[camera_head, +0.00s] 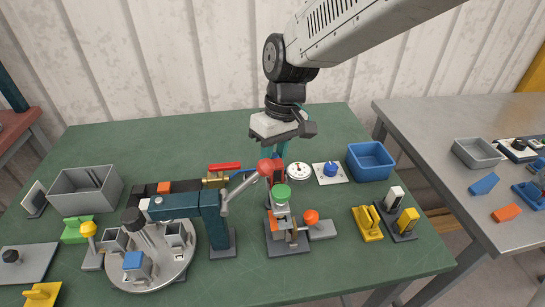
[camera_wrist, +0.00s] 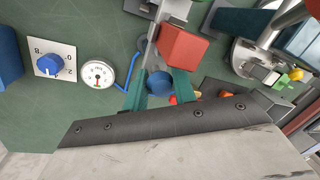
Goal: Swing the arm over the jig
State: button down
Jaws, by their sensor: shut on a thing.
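My gripper (camera_head: 281,150) hangs over the green table near its middle, fingers pointing down behind a red knob (camera_head: 265,167). In the wrist view, my teal fingers (camera_wrist: 159,88) are shut on a blue ball (camera_wrist: 160,82). What the ball is attached to is partly hidden. A boxy red part (camera_wrist: 183,45) is close beside the fingers. A grey lever (camera_head: 238,193) slants from the red knob toward a dark teal post (camera_head: 213,225). In front of my gripper stands a grey fixture with a green cap (camera_head: 281,192); I cannot tell whether it is the jig.
Right of my gripper are a round gauge (camera_head: 298,172), a blue dial plate (camera_head: 330,181) and a blue bin (camera_head: 370,160). A round turntable (camera_head: 150,272) and grey bin (camera_head: 86,190) stand left. An orange ball (camera_head: 311,216) is front right. The table's back is clear.

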jog(key=shift+w+r, duration=0.1)
jog(key=c, duration=1.2)
grip_release()
jog(key=shift+o, duration=0.2)
notch_tip(320, 180, up, 8)
jog(key=w+d, duration=0.1)
jog(key=shift+f, duration=0.2)
jog(key=s+d+m+t, duration=0.1)
jog(key=s+d+m, duration=0.2)
jog(key=s+d, duration=0.3)
jog(key=s+d+r+m+t+h, duration=0.1)
jog(key=s+d+m, duration=0.2)
jog(key=s+d, duration=0.4)
jog(key=s+d+m+t, duration=0.1)
jog(key=s+d+m, duration=0.2)
jog(key=d, duration=1.3)
jog(key=s, duration=0.3)
jog(key=shift+s+d+r+h, duration=0.25)
jog(key=shift+d+r+h, duration=0.05)
jog(key=shift+d, duration=0.1)
